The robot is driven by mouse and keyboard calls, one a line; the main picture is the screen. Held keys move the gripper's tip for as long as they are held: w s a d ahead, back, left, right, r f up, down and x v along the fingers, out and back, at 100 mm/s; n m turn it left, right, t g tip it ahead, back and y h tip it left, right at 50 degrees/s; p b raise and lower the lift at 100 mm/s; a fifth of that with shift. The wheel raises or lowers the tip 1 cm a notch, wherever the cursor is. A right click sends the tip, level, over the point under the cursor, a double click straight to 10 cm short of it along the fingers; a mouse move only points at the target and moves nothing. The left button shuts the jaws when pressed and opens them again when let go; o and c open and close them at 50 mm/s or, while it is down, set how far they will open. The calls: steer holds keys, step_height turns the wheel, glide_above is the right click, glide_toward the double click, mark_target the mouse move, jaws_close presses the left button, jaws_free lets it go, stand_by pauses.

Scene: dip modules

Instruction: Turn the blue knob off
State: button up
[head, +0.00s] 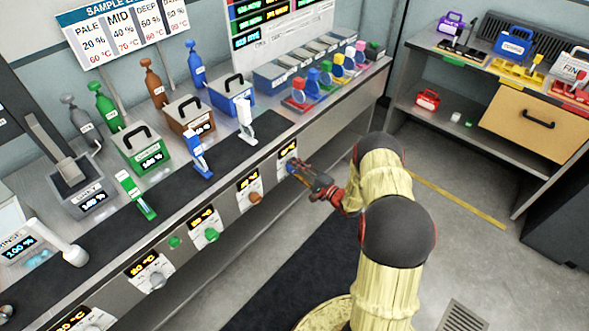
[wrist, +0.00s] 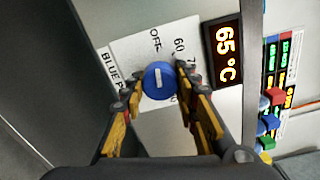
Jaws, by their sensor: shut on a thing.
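The blue knob (wrist: 159,80) sits on a white dial plate (wrist: 128,55) on the front panel, seen in the wrist view. Its white mark runs roughly up and down in that picture, with the OFF label above it. The 60 label is up and to the right. The display (wrist: 222,52) beside the dial reads 65 °C. My gripper (wrist: 160,90) is shut on the knob, one finger on each side. In the head view my gripper (head: 296,170) is at the panel below the matching display (head: 288,150), and it hides the knob there.
Other knobs line the panel to the left: an orange one (head: 255,197), a green one (head: 211,235) and a grey one (head: 157,280). The counter above holds coloured bins (head: 232,96) and bottles. A side bench (head: 455,50) stands at right. Floor between is clear.

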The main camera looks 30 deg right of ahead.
steer(key=o, duration=1.2)
steer(key=shift+c, duration=0.2)
steer(key=v, duration=1.2)
